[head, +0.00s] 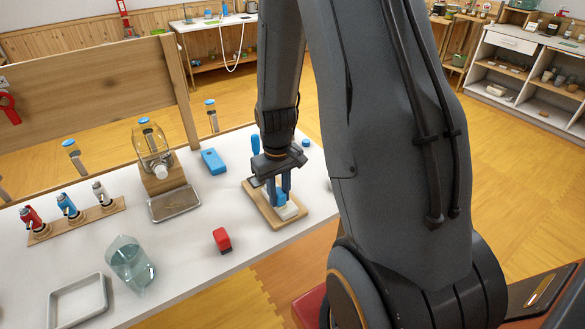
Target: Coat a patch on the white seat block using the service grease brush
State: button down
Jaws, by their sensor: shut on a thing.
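My gripper (279,196) points down over a wooden board (263,208) on the right part of the white table. It is shut on a small blue thing, which I take to be the service grease brush (280,201); the fingers hide much of it. The white seat block (291,212) lies on the board just below and in front of the fingers. The brush's lower end is at or just above the block; I cannot tell whether they touch. No grease patch can be made out at this size.
A blue flat block (213,161) and a red block (222,240) stand left of the board. Further left are a jar on a wooden stand (155,150), a metal tray (174,204), a glass vessel (129,262), a white tray (77,303) and a rack of coloured taps (77,222).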

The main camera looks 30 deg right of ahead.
jog(key=shift+d, duration=0.75)
jog(key=shift+d+f+b, duration=0.1)
jog(key=shift+d+b, duration=0.35)
jog(key=shift+d, duration=1.1)
jog(key=shift+a, duration=0.1)
jog(key=shift+s+a, duration=0.3)
jog(key=shift+s, duration=0.35)
jog(key=shift+a, duration=0.3)
jog(key=a+p, duration=0.1)
jog(key=a, duration=0.4)
jog(key=shift+p, duration=0.35)
jog(key=shift+d+p, duration=0.4)
jog(key=shift+d, duration=2.85)
notch_tip(320, 180, up, 8)
jog(key=p, duration=0.5)
jog(key=shift+p, duration=0.4)
jog(key=shift+a, duration=0.1)
